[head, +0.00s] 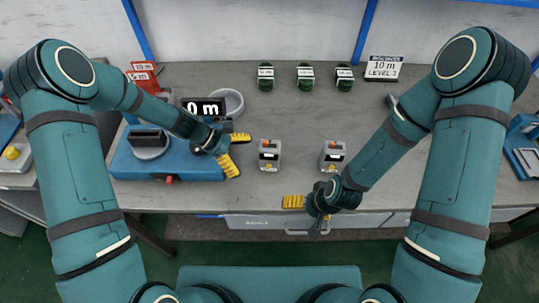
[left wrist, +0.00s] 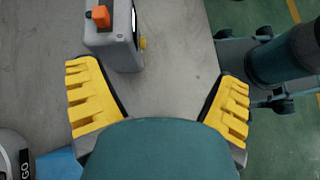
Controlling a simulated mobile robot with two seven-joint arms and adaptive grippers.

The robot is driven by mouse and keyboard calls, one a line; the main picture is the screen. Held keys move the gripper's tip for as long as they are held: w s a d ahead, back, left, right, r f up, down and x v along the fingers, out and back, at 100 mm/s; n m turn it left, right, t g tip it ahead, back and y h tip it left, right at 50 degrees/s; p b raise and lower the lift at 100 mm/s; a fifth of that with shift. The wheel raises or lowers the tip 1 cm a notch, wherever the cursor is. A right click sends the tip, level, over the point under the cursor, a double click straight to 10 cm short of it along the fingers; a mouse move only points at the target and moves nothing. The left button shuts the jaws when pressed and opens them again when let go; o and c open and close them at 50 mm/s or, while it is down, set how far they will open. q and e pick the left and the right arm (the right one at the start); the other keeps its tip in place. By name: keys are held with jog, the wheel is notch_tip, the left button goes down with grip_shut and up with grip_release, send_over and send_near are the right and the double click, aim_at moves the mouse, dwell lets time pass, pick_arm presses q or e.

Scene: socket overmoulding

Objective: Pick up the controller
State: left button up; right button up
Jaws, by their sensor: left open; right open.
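Two small grey controllers with an orange-red button and a yellow knob stand on the table: a left one (head: 269,155) and a right one (head: 333,156). My left gripper (head: 236,152) is open and empty, just left of the left controller, its yellow fingers pointing towards it. In the left wrist view, a controller (left wrist: 115,42) stands ahead of the open fingers (left wrist: 158,80), nearer the left finger and not touching. My right gripper (head: 293,202) is near the table's front edge, below and between the controllers; only one yellow finger pad shows clearly.
Three dark green items (head: 305,76) and a "10 m" sign (head: 384,68) stand at the back. The middle of the grey table (head: 300,120) is clear.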

pick_arm(q)
jog(key=w+r+n+h, duration=0.2)
jog(key=w+r+h, duration=0.1)
jog(key=w+r, duration=0.25)
jog(key=b, duration=0.1)
send_near(267, 152)
notch_tip(267, 152, down, 5)
jog(key=w+d, duration=0.2)
jog(key=x, duration=0.7)
jog(key=shift+w+d, duration=0.1)
jog(key=shift+d, duration=0.2)
jog(key=c, duration=1.3)
